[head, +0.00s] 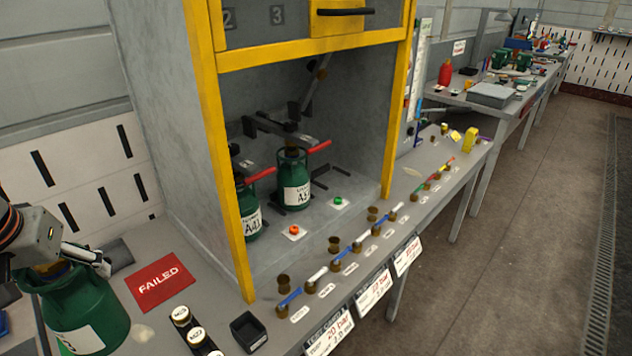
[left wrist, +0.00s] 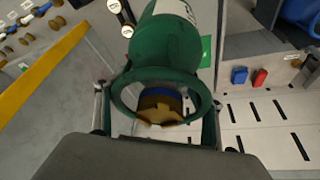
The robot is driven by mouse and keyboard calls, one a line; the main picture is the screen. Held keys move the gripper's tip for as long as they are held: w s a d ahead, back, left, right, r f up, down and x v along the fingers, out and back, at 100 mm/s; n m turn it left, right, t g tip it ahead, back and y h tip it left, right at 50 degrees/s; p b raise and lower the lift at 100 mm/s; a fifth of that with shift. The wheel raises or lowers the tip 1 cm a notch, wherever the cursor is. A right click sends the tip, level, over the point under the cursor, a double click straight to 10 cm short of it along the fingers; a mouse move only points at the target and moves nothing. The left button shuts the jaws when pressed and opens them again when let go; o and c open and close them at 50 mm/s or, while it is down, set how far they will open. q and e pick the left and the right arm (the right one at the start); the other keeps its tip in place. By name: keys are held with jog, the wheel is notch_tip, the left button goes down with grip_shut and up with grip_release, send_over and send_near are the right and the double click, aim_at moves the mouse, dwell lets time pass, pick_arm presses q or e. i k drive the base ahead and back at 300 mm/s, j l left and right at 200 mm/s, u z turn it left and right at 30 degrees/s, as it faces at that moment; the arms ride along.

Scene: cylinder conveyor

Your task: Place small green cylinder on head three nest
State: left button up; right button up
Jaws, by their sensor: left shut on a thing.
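A green cylinder (head: 88,312) with a white label is at the lower left of the head view. My left gripper (head: 90,260) is shut on its collar ring. In the left wrist view the green cylinder (left wrist: 172,45) lies beyond my left gripper (left wrist: 156,100), with its collar between the fingers and a brass valve inside. I cannot tell whether its base touches the bench. Two green cylinders, one at the left (head: 247,215) and one farther right (head: 294,185), stand inside the yellow-framed cabinet (head: 230,150) under clamps with red levers. My right gripper is out of view.
The cabinet's yellow post (head: 222,180) stands between the held cylinder and the interior.

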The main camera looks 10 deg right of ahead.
aim_at(333, 180)
jog(key=l+z, duration=0.15)
jog(key=l, duration=0.95)
jog(key=i+l, duration=0.15)
jog(key=l, duration=0.25)
jog(key=i+l, duration=0.15)
jog(key=l, duration=0.25)
jog(key=i+l, duration=0.2)
jog(key=l, duration=0.2)
jog(key=i+l, duration=0.15)
jog(key=l, duration=0.2)
jog(key=i+l, duration=0.35)
jog(key=i+j+z, duration=0.4)
jog(key=j, duration=0.45)
jog(key=i+l, duration=0.05)
jog(key=i, duration=0.05)
